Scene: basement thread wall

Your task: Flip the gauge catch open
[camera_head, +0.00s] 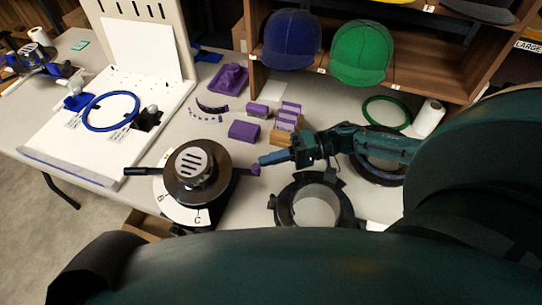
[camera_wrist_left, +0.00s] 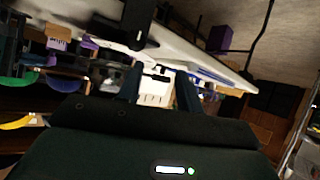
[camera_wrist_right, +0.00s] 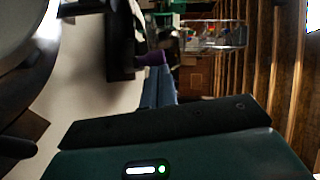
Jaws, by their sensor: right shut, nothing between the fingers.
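The round gauge device (camera_head: 198,172) has a black disc with a slotted silver centre over a white lettered plate. Black arms stick out to its left and right. The right arm ends in a small purple tip (camera_head: 256,170), possibly the catch; it also shows in the right wrist view (camera_wrist_right: 150,58). My right gripper (camera_head: 262,160) is shut and empty, its blue fingers (camera_wrist_right: 157,88) pointing left with their ends at or very near the purple tip. I cannot tell whether they touch. My left gripper (camera_wrist_left: 158,88) is open and empty in its wrist view; the head view does not show it.
A black ring fixture (camera_head: 312,204) stands right of the gauge. Purple blocks (camera_head: 244,131) lie behind it. A blue hoop (camera_head: 111,111) lies on a white board at left. Blue (camera_head: 291,40) and green (camera_head: 362,53) caps sit on the back shelf.

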